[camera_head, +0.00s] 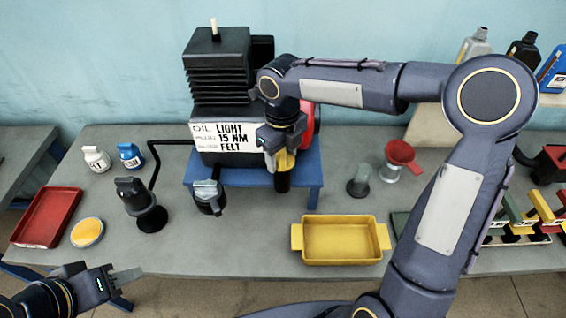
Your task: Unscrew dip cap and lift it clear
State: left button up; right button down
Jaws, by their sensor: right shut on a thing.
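A black finned engine (217,85) stands on a blue stand (314,172) at the middle of the bench. My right gripper (284,160) reaches down at the engine's front right and is shut on a yellow piece, which seems to be the dip cap (286,161). A dark cylindrical neck (283,183) shows directly below it. The fingers hide most of the cap, so I cannot tell whether it is seated on the neck or clear of it. My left gripper (126,276) is low at the front left, away from the engine and empty; its finger gap is unclear.
A yellow tray (342,258) sits at the front. A red tray (47,217), small bottles (131,156) and a black lamp-like item (134,196) stand left. A red funnel (400,155) and a grey cup (359,182) stand right of the engine. My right arm spans the right side.

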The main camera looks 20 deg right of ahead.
jog(key=c, duration=0.5)
grip_release()
jog(key=shift+r, duration=3.05)
